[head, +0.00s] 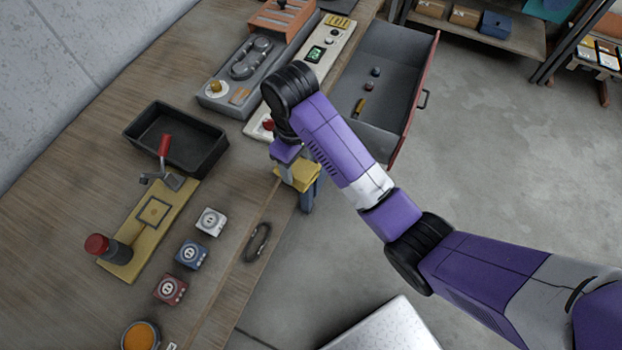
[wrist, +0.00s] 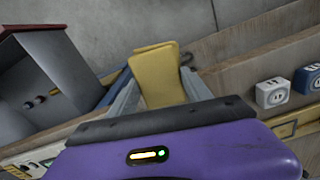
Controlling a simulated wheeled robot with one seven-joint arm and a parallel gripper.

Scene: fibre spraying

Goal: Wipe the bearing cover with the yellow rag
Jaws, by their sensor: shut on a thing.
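My gripper (head: 299,185) is shut on the yellow rag (head: 303,174). It hangs beside the bench's right edge, between the open drawer and the dark oval ring. In the wrist view the folded rag (wrist: 157,72) stands between the two grey fingers. A long grey fixture (head: 246,68) with two joined round housings lies at the back of the bench, behind my gripper. It may be the bearing cover, but I cannot tell for sure. The rag is apart from it.
A grey drawer (head: 413,80) stands open at the right, with a few small items inside. On the bench are a black tray (head: 134,127), a yellow plate with a red lever (head: 165,146), several small dial boxes (head: 210,221) and a dark ring (head: 258,242).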

